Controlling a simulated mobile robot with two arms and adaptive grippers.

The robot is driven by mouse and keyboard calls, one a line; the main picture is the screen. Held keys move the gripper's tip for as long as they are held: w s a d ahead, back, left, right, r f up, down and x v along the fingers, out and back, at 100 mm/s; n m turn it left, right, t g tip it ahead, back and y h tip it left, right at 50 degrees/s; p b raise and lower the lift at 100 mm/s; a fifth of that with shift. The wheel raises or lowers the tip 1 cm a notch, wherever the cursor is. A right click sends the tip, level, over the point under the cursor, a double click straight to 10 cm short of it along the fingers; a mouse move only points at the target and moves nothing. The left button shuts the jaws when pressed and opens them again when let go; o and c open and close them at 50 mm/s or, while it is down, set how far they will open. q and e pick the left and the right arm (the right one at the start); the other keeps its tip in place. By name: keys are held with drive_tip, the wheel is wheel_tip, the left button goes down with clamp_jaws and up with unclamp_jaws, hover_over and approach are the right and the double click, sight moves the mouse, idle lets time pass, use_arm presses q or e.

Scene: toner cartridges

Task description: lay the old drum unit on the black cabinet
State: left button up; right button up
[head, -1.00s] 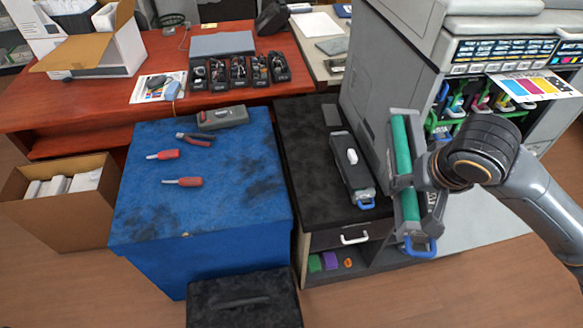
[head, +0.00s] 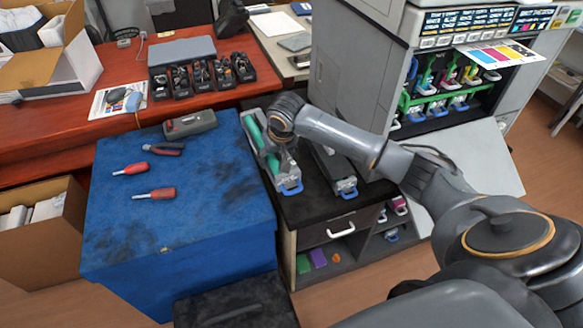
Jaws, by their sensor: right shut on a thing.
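The old drum unit (head: 250,133), a long grey frame with a green roller and a blue loop handle at its near end, is over the left side of the black cabinet (head: 312,208), along the cabinet's left edge. My right gripper (head: 272,146) is shut on it near its middle, and my wrist and forearm hide part of it. I cannot tell whether the unit touches the cabinet top. My left gripper is not in view.
A second dark unit with a blue handle (head: 345,185) lies on the cabinet to the right, partly behind my arm. A blue cloth-covered table (head: 215,220) with tools adjoins on the left. The open printer (head: 350,70) stands behind right.

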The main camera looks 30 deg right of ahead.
drive_tip(key=shift+m, duration=0.3)
drive_tip(key=d+f+b, duration=0.2)
drive_tip(key=f, duration=0.2)
drive_tip(key=d+f+b, duration=0.2)
drive_tip(key=f+b, duration=0.1)
drive_tip(key=f, duration=0.2)
drive_tip(key=w+d+f+b, duration=0.1)
drive_tip(key=d+f+b, duration=0.1)
drive_tip(key=d+f, duration=0.1)
drive_tip(key=shift+f, duration=0.65)
drive_tip(key=shift+r, duration=0.1)
drive_tip(key=shift+f+b, duration=0.3)
drive_tip(key=shift+f, duration=0.15)
